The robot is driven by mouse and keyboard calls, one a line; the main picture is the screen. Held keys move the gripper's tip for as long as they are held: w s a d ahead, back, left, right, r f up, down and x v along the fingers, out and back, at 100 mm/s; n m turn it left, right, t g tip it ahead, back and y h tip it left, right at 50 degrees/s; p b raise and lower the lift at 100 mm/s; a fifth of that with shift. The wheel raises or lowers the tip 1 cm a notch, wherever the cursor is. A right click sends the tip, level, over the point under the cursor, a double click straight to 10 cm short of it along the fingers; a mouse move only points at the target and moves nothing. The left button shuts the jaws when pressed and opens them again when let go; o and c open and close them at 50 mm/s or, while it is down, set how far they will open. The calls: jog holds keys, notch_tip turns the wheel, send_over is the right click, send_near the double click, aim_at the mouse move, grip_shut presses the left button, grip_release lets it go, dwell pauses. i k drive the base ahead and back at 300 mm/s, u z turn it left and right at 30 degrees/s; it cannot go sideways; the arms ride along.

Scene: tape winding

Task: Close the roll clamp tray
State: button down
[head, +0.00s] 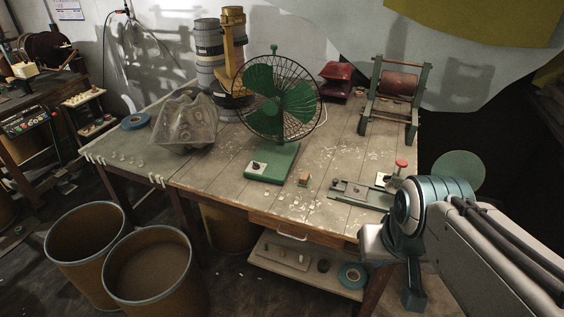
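No part is clearly marked as the roll clamp tray. A wooden drawer front (314,232) with a pale handle sits under the front edge of the workbench (215,180). Below it a pale tray or shelf (325,284) sticks out in front, holding a blue tape roll (352,276) and small parts. On the bench's right, a flat grey metal fixture (350,189) lies near a red knob (401,164). My gripper (400,262) is at the bench's front right corner, right of the drawer and tray and apart from the handle. Its fingertips are unclear.
A green fan (272,106) stands mid-bench. A green frame with a brown roll (397,86) stands at back right. A crumpled grey moulding (186,122) lies at left. Two open drums (155,272) (88,243) stand on the floor at front left.

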aim_at(354, 192)
jog(key=u, duration=0.25)
jog(key=i, duration=0.95)
jog(key=z, duration=0.25)
